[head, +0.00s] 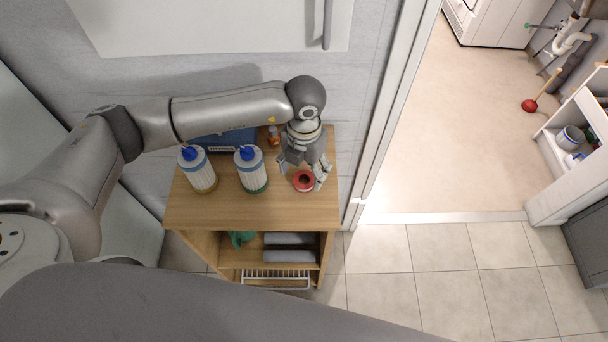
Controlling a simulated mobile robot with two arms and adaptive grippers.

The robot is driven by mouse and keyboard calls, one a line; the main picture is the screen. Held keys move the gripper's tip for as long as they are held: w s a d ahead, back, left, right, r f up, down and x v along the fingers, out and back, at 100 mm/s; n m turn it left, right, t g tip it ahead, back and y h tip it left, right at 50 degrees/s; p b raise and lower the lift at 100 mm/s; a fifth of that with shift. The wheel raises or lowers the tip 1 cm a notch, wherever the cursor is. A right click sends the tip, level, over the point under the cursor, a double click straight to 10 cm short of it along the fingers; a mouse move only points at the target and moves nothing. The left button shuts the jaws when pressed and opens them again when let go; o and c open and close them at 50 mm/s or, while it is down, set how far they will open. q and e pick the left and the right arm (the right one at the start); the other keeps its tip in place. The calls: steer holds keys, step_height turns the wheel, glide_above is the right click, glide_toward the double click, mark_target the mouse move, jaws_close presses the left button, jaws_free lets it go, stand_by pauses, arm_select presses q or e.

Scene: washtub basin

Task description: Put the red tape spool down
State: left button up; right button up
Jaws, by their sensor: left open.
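The red tape spool (304,181) lies flat on the right part of the wooden cabinet top (228,209), its dark centre hole facing up. My left gripper (303,178) points down over the spool from behind. Its fingers are spread open, one on each side of the spool. I cannot tell whether a finger touches it. My right gripper is not in view.
Two white bottles with blue caps (198,170) (250,169) stand left of the gripper. A blue box (226,139) and a small orange item (273,136) are behind. The front right of the top is clear. A door frame (392,110) rises just right.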

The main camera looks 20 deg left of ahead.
mark_target(304, 180)
arm_select(q)
step_height(304, 180, up, 9)
steer(key=b, duration=0.1)
steer(key=shift+s+f, duration=0.1)
stand_by(0.6)
